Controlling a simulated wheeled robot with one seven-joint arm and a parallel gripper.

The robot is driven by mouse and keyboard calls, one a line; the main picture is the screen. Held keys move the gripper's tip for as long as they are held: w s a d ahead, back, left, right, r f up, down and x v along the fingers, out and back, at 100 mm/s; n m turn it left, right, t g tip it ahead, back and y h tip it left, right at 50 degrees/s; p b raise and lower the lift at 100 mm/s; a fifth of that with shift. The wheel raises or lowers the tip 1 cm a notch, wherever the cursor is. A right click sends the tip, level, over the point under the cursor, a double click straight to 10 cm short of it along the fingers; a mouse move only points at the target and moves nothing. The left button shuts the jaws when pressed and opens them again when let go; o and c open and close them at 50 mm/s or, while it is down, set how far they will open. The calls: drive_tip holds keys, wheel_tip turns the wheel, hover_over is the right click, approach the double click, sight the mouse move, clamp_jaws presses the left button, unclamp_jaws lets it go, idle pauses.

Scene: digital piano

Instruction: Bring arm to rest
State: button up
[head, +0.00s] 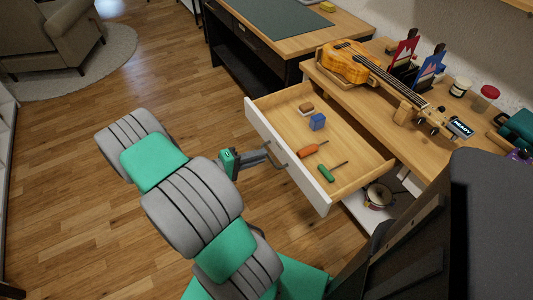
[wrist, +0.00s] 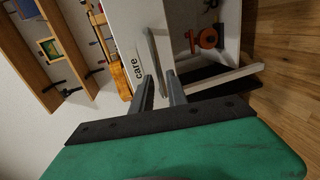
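My gripper (head: 268,154) is at the front of the pulled-out drawer (head: 287,157), right by its metal handle (head: 278,166). In the wrist view my two dark fingers (wrist: 161,84) stand apart with a gap between them. Pale strips of the drawer front and handle lie close beyond the tips. I cannot tell whether a finger touches the handle. My grey and green arm stretches across the lower middle of the head view.
The open drawer holds a blue box (head: 317,121), an orange screwdriver (head: 313,149), a green screwdriver (head: 326,173) and a brown block (head: 306,107). A ukulele (head: 350,64) and jars stand on the desk above. The wooden floor (head: 75,165) at left is clear.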

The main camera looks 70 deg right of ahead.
drive_tip(key=v, duration=0.4)
drive_tip(key=shift+w+a+r, duration=0.1)
drive_tip(key=w+a+r+n+t+y+p, duration=0.2)
drive_tip(key=w+a+r+t+y+p, duration=0.65)
drive_tip(key=w+a+r, duration=0.65)
drive_tip(key=s+a+r+n+t+y+p, duration=0.1)
drive_tip(key=a+r+n+t+y+p, duration=0.1)
drive_tip(key=a+r, duration=0.5)
drive_tip(key=s+a+r+n+t+y+p, duration=0.2)
drive_tip(key=a+r, duration=0.5)
drive_tip(key=a, duration=0.5)
drive_tip(key=shift+n+p, duration=0.8)
drive_tip(key=shift+p, duration=0.45)
